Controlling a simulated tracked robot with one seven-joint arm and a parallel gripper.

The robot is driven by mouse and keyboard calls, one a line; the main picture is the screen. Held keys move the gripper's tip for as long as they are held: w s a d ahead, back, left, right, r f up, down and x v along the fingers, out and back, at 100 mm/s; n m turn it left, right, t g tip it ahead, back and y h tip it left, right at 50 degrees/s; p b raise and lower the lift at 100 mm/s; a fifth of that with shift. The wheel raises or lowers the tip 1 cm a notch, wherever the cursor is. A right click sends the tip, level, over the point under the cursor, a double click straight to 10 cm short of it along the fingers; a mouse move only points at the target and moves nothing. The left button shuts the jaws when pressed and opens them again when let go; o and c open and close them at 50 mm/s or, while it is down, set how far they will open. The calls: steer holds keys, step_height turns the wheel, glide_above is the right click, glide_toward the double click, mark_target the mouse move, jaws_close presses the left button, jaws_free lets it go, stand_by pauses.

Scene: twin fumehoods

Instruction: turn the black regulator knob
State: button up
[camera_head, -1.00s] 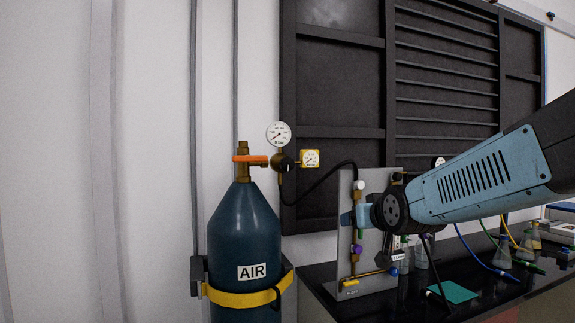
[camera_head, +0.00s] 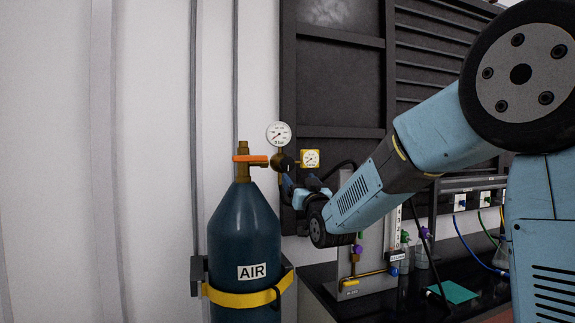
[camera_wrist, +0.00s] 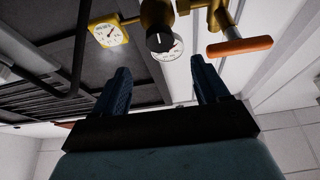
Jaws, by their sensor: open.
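The black regulator knob (camera_head: 280,161) sits on the brass regulator of the blue AIR cylinder, below a round white gauge (camera_head: 279,134) and left of a yellow square gauge (camera_head: 310,158). My gripper (camera_head: 289,184) is just below the knob in the head view. In the wrist view my gripper (camera_wrist: 159,72) has its two blue fingers wide apart, and the knob appears beyond the gap between their tips. Nothing is between the fingers, and I see no contact.
The cylinder (camera_head: 243,225) stands strapped at the wall. An orange valve handle (camera_head: 250,159) is left of the knob and also shows in the wrist view (camera_wrist: 240,47). The yellow gauge (camera_wrist: 109,32) is close on the other side. A bench with glassware is at right.

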mark_target(288, 165)
steer(key=x, duration=1.2)
steer(key=shift+c, duration=0.2)
steer(key=c, duration=0.9)
